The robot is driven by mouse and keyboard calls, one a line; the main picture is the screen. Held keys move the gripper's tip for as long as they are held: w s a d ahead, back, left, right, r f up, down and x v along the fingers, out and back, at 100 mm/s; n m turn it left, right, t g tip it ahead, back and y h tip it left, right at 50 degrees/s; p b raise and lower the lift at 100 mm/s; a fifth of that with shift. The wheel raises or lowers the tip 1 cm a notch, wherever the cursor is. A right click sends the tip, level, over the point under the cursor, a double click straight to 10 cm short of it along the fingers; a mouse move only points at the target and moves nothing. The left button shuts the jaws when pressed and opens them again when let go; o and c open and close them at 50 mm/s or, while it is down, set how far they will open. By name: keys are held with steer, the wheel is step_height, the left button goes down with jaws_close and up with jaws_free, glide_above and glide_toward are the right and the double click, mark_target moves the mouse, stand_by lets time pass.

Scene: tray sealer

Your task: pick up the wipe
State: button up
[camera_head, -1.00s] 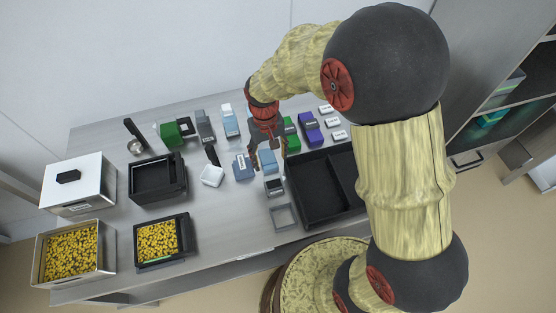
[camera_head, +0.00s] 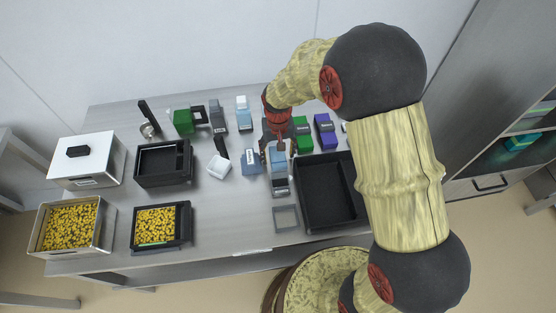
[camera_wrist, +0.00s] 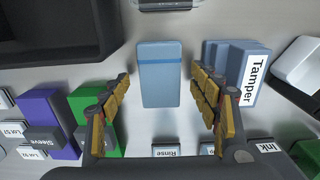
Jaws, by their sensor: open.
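A light blue block (camera_wrist: 159,75) with a darker band stands between the fingers of my gripper (camera_wrist: 160,97) in the wrist view. No label shows on it, so I cannot read whether it is the wipe. My gripper is open, with one finger on each side and visible gaps between them and the block. In the head view my gripper (camera_head: 279,155) is over the same light blue block (camera_head: 279,160), partly covering it.
A blue piece labelled Tamper (camera_wrist: 233,75) is close beside one finger. Green (camera_wrist: 95,105) and purple (camera_wrist: 48,115) blocks stand on the other side. A black tray (camera_head: 312,222) lies right of the block, with a grey-topped item (camera_head: 280,188) and square frame (camera_head: 286,219) nearby.

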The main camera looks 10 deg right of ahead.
steer(key=shift+f, duration=0.25)
steer(key=shift+c, duration=1.2)
steer(key=shift+r, duration=0.1)
steer(key=c, duration=0.9)
